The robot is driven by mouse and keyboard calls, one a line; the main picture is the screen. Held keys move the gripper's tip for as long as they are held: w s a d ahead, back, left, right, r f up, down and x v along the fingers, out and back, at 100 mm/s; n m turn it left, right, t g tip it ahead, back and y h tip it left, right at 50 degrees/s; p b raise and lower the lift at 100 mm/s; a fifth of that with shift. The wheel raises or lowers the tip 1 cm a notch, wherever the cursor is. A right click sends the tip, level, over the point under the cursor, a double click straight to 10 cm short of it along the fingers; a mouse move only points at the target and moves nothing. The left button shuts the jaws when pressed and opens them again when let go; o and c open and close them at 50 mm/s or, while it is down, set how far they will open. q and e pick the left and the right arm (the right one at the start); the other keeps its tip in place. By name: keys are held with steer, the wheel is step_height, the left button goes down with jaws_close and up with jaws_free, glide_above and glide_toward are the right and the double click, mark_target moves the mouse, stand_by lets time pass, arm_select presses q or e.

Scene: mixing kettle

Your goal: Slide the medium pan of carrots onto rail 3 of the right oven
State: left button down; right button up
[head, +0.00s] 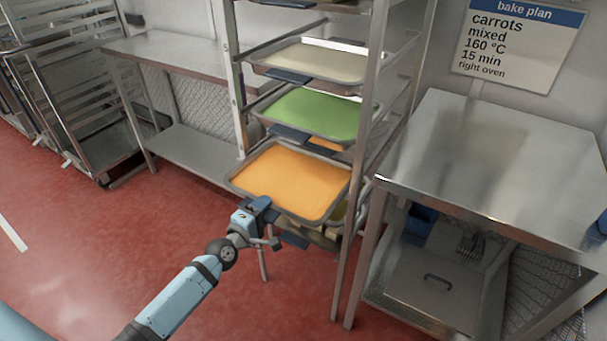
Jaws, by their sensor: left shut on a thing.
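A metal pan with an orange filling (290,181) sits in the tall rack (362,120), jutting out of its front and tilted in the picture. My left gripper (262,207) is at the pan's near left edge and is shut on it. The pan's far part lies between the rack's posts. My right gripper is not in view. No oven shows in this view.
Above it in the rack are a pan with a green filling (315,115) and one with a pale filling (310,60). A steel table (500,160) stands to the right, another (165,52) to the left. A sign (519,40) reads carrots, mixed, 160 °C, 15 min, right oven. Red floor is clear in front.

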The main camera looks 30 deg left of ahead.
arm_select(q)
steer(key=s, duration=0.6)
steer(key=shift+s+a+r, duration=0.25)
stand_by(0.4)
steer(key=shift+s+r, duration=0.2)
steer(key=shift+s, duration=0.75)
stand_by(0.7)
steer(key=shift+s+a+t, duration=0.1)
steer(key=shift+s+t, duration=0.2)
steer(key=shift+s, duration=0.8)
steer(key=shift+s+a, duration=0.1)
steer(key=shift+s, duration=0.6)
steer(key=shift+s+a, duration=0.15)
steer(key=shift+s, duration=1.8)
stand_by(1.3)
